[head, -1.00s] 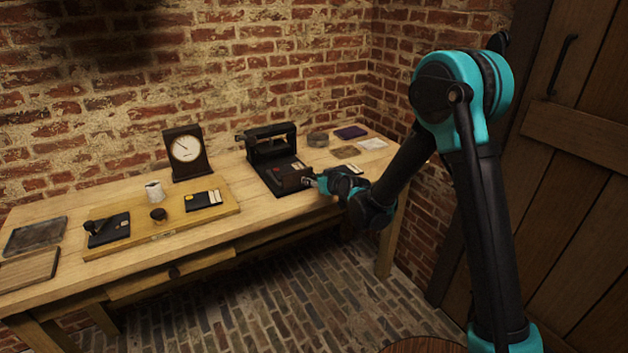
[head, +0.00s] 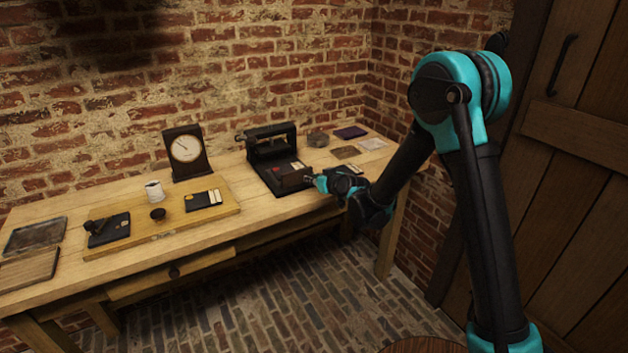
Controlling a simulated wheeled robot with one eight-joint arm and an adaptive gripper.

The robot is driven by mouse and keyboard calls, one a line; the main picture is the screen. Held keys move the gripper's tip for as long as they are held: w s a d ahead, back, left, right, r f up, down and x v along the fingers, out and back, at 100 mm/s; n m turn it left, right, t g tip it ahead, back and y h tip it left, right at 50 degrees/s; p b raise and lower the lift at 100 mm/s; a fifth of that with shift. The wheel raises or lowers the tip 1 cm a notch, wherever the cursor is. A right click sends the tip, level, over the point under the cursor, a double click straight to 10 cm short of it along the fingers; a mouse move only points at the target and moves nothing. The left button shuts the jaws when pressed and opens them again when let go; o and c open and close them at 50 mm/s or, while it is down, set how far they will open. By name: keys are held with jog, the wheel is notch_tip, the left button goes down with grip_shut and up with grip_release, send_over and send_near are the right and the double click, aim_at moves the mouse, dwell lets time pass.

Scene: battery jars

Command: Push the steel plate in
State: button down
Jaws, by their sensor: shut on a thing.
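A dark press-like device (head: 271,143) with an upright frame and a low base stands on the workbench, right of the middle. A dark block or plate (head: 294,180) sits at the right front of its base. My gripper (head: 313,180) is at the block's right end and appears shut on it. The fingertips are small and partly hidden, so the exact grip is hard to see. I cannot tell for sure which part is the steel plate.
A dial gauge (head: 186,151) stands at the back of the wooden bench (head: 240,222).

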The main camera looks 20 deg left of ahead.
jog(key=w+a, duration=0.3)
jog(key=a, duration=0.1)
jog(key=w+a, duration=0.8)
jog(key=a, duration=0.1)
jog(key=c, duration=1.4)
grip_release()
jog(key=shift+o, duration=0.2)
jog(key=v, duration=1.2)
